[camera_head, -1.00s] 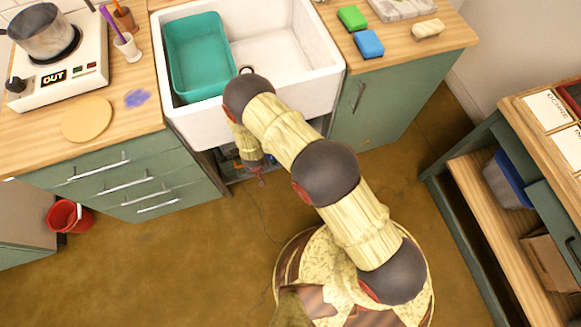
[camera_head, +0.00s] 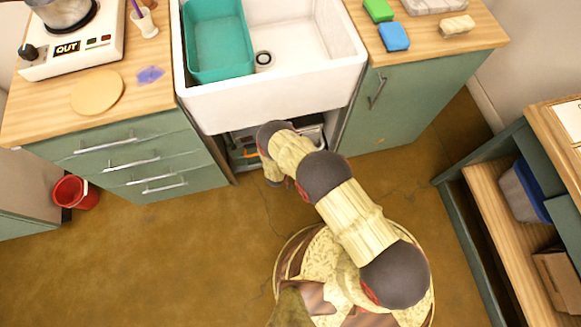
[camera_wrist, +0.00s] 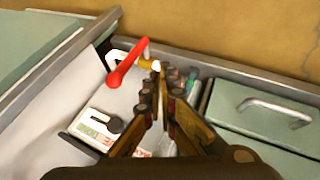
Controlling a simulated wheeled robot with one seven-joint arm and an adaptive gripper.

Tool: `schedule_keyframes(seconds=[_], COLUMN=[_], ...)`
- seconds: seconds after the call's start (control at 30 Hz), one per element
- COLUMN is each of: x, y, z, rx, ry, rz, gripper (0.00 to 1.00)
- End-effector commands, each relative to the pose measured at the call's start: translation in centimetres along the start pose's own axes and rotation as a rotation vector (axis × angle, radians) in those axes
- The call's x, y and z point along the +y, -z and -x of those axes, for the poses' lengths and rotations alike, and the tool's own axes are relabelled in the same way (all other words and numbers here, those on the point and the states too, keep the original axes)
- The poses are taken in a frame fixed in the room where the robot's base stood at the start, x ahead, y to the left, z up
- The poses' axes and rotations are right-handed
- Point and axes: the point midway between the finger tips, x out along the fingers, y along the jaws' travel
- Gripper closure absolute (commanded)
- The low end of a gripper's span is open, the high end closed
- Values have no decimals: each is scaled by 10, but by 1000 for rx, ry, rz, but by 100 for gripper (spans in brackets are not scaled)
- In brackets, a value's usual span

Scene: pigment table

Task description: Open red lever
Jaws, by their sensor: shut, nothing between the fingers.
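The red lever (camera_wrist: 128,62) shows in the wrist view, up and left of my fingertips. It sits by a brass-coloured fitting (camera_wrist: 149,64) on a white pipe (camera_wrist: 116,56). My gripper (camera_wrist: 163,72) is shut and empty, its tips just right of the lever and close to the fitting. Whether they touch cannot be told. In the head view my arm reaches down to the open space under the sink (camera_head: 270,95). There my fingers and the lever cannot be made out.
A white device with a black knob (camera_wrist: 100,128) lies left of my gripper in the wrist view. A green drawer front (camera_wrist: 255,115) with a metal handle is at right. In the head view, cabinets flank the opening, and a red bucket (camera_head: 76,192) stands on the floor at left.

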Motion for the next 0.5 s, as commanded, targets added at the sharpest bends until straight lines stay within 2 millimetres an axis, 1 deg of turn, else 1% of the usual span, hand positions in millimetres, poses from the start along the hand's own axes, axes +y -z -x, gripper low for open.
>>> schedule_keyframes(seconds=[0.03,0.13,0.2,0.3,0.5], x=[-1,-1,13,24,35], y=[-3,-3,-1,0,0], z=[-14,-32,-33,-38,-43], rx=[-2,-1,-2,-1,-1], ry=[-1,-1,-2,-1,1], rz=[-3,-2,-3,-4,-2], gripper=[100,100,100,100,100])
